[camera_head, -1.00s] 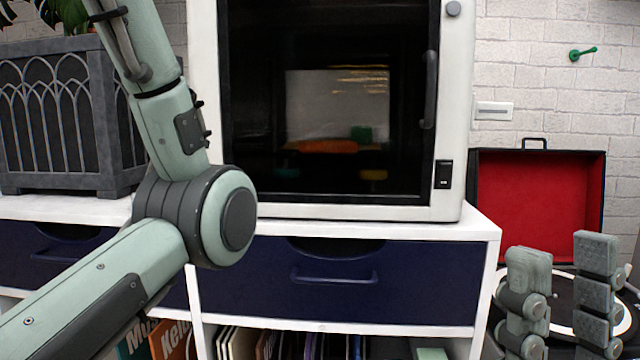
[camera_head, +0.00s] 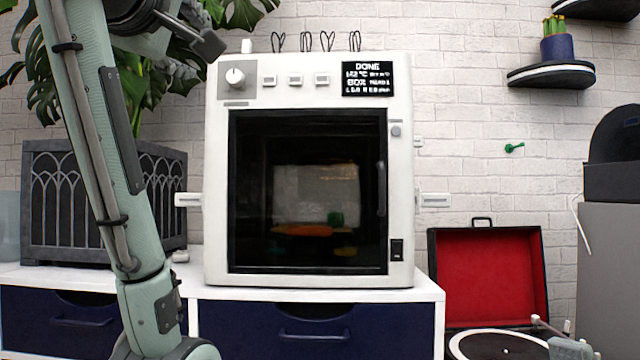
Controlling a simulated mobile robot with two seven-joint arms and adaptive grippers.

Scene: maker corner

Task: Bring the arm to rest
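My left arm (camera_head: 95,140) rises steeply at the left of the head view, its elbow at the bottom edge. At its top, beside the plant, a dark folded part looks like my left gripper (camera_head: 190,32). It is cut by the top edge and I cannot tell its finger spacing. I see nothing held there.
A white machine (camera_head: 217,180) with a dark door and "DONE" display stands on a white cabinet (camera_head: 425,288) with blue drawers. A planter (camera_head: 65,205) stands behind my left arm. A turntable with a red-lined lid (camera_head: 490,270) is at right. A shelf (camera_head: 550,74) holds a pot.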

